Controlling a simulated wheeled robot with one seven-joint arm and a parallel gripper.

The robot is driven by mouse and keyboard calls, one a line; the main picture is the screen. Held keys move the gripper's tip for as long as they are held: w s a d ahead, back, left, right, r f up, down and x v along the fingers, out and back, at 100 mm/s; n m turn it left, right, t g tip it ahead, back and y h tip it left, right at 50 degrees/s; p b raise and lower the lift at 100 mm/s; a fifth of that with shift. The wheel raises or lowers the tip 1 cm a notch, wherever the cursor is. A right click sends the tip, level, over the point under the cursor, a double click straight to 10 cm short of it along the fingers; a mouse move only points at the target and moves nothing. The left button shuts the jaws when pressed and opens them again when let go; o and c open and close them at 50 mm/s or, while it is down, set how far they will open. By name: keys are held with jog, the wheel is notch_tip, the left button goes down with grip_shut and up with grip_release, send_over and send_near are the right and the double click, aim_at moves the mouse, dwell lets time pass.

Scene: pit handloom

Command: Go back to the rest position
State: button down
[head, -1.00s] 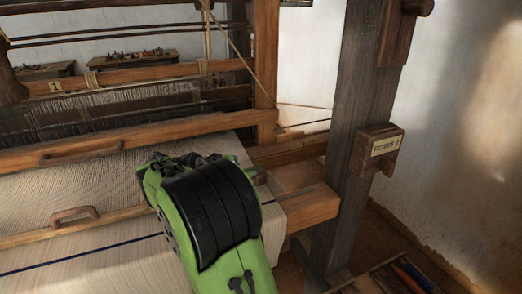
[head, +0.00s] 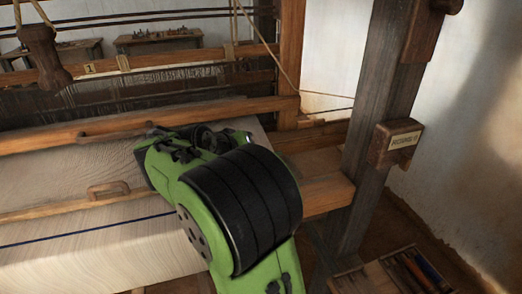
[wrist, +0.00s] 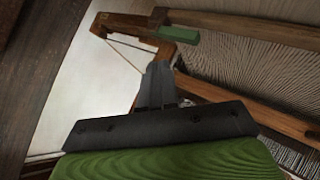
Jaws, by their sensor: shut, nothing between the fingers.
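My gripper (wrist: 158,72) is in the wrist view, with its dark fingers together and nothing between them. Behind the fingers in that view are a wooden loom beam and pale wall. In the head view my green and black arm reaches over the right part of the cloth (head: 60,262) on the loom. The fingers cannot be made out there. The arm hides part of the cloth and of the front beam.
A thick dark post (head: 378,120) with a labelled wooden box (head: 395,144) stands right of the arm. A tray (head: 385,280) with tools sits low at right. A wooden mallet-like piece (head: 43,55) hangs at upper left. A green block (wrist: 178,34) shows in the wrist view.

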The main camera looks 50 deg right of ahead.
jog(key=s+a+f+n+t+y, duration=0.1)
jog(key=s+a+n+y, duration=0.1)
jog(key=s+a, duration=0.3)
jog(key=s+a+f+n+t+y, duration=0.1)
jog(key=s+a+y, duration=0.4)
jog(key=a, duration=0.7)
jog(key=s+a+f+n+t+y, duration=0.1)
jog(key=s+a+f+n+y, duration=0.2)
jog(key=s+a, duration=0.3)
jog(key=a+n+y, duration=0.1)
jog(key=a, duration=0.2)
jog(key=shift+s+a+f+n+t, duration=0.15)
jog(key=shift+s+a+n+t, duration=0.1)
jog(key=shift+a+n+t, duration=0.05)
